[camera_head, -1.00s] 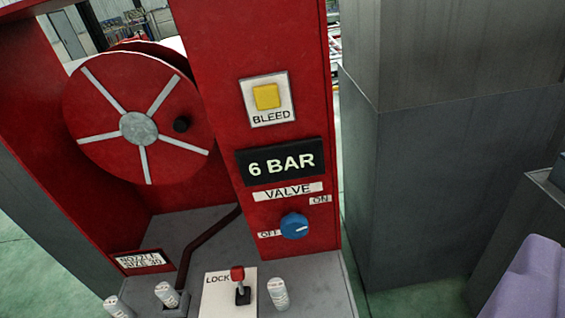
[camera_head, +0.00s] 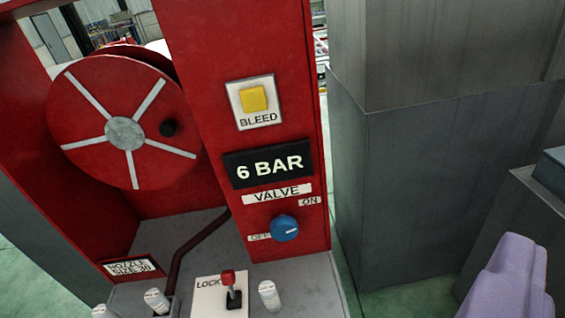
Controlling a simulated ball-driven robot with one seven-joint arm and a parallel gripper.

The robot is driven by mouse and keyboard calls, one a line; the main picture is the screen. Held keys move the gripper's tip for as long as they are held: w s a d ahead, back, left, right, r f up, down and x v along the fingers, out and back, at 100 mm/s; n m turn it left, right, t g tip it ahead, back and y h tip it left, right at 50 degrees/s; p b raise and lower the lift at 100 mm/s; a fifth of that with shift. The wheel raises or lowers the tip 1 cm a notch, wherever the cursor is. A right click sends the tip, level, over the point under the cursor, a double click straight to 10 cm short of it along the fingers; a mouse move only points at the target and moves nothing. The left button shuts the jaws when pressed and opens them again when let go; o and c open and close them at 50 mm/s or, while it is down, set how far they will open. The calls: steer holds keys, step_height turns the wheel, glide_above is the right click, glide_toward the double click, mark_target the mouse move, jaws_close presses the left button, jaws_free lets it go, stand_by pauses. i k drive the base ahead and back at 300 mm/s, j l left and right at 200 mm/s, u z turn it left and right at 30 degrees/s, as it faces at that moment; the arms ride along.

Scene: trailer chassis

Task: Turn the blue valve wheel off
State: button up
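The blue valve wheel (camera_head: 285,228) is a small round knob on the front of the red panel. A VALVE label (camera_head: 277,194) is above it. The OFF label (camera_head: 259,237) is at its left and the ON label (camera_head: 309,201) is at its upper right. A faint pale mark shows on the wheel's face, right of its middle; I cannot read the exact setting from it. A black display (camera_head: 268,164) above reads 6 BAR. Nothing touches the wheel.
A yellow BLEED button (camera_head: 254,99) is higher on the panel. A red hose reel (camera_head: 125,130) is at the left. A red-topped LOCK lever (camera_head: 231,290) and white caps (camera_head: 269,296) stand below. Grey blocks (camera_head: 420,180) and a lavender shape (camera_head: 510,275) are at the right.

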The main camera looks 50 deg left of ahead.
mark_target(284, 228)
steer(key=u, duration=1.05)
steer(key=i+u, duration=0.35)
steer(key=u, duration=0.2)
